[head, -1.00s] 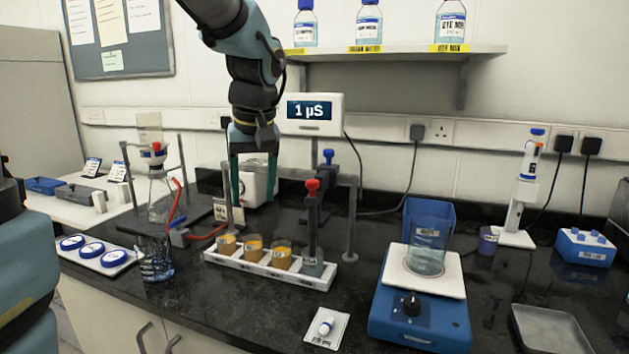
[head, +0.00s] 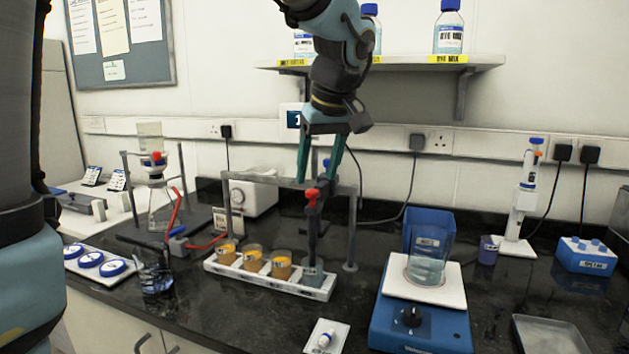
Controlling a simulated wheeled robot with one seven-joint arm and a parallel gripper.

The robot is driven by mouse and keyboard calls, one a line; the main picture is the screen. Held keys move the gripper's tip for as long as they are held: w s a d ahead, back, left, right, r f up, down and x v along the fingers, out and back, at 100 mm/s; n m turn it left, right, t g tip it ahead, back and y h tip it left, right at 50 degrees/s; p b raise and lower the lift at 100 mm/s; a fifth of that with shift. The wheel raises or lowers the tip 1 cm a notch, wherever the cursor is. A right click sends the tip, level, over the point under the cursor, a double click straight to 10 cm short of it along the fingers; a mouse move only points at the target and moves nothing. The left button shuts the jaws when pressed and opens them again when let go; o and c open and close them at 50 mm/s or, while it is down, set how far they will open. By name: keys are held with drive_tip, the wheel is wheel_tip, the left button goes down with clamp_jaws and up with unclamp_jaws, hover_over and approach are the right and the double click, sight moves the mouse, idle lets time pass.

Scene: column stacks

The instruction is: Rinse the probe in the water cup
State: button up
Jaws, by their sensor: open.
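A red-topped probe (head: 312,222) stands upright at the rack's crossbar (head: 262,179). Its lower end meets a small bluish cup (head: 311,272) at the right end of the white tray (head: 230,270); I cannot tell how deep it sits. This may be the water cup, but its label is too small to read. Three cups of orange-brown liquid (head: 253,256) stand to its left. A blue-topped piece (head: 326,163) shows behind the red one, partly hidden by my gripper.
A clear beaker (head: 427,262) of bluish liquid stands on a blue stirrer (head: 420,325) at right. A flask (head: 158,205) with red tubing stands at left. The shelf (head: 390,66) is above.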

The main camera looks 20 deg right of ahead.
sight(313, 191)
drive_tip(key=shift+x, duration=1.9)
drive_tip(key=shift+c, duration=0.3)
clamp_jaws()
